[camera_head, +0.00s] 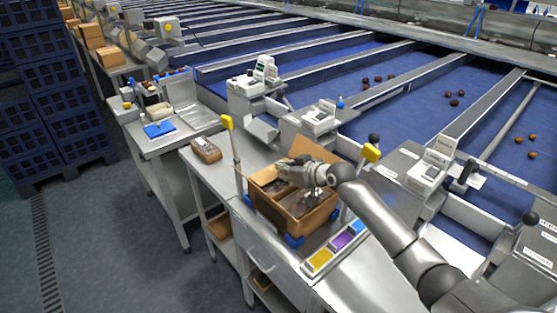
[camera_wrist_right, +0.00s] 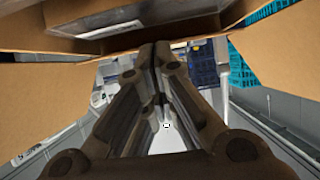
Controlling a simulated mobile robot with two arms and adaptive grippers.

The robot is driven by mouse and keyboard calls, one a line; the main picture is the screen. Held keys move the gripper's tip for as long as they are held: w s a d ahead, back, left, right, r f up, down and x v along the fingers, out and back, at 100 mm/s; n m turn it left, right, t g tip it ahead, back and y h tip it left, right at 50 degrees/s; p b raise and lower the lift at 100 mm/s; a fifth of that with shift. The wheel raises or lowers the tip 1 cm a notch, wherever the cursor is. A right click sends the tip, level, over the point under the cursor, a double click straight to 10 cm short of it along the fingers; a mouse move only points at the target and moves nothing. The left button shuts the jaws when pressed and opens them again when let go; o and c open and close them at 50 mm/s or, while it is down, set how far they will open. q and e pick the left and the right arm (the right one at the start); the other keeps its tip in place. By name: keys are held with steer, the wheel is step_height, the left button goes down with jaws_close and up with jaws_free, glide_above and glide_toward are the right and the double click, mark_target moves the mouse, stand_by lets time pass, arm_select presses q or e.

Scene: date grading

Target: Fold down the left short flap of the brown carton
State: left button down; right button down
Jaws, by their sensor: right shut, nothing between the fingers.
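The brown carton (camera_head: 270,216) stands open on the steel bench in the head view, with dark packs inside. One flap (camera_head: 314,148) stands up at its far side. My right gripper (camera_head: 283,170) is shut and empty over the carton's left part; it hides some of the left edge, so I cannot tell the left short flap's exact angle. In the right wrist view the shut fingers (camera_wrist_right: 154,50) reach up to a cardboard edge, with brown cardboard panels (camera_wrist_right: 45,88) on both sides. I cannot tell whether they touch. My left gripper is not in view.
Yellow-topped posts (camera_head: 226,122) stand beside the carton. Yellow, purple and blue pads (camera_head: 343,240) lie in front to the right. A packed tray (camera_head: 206,150) sits left on the bench (camera_head: 215,177). Sorting lanes with dates run behind. Blue crates (camera_head: 65,110) are stacked far left.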

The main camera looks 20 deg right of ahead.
steer(key=shift+s+f, duration=0.15)
steer(key=shift+f, duration=0.1)
steer(key=shift+r, duration=0.15)
stand_by(0.4)
steer(key=shift+r+p, duration=0.65)
steer(key=shift+r, duration=0.1)
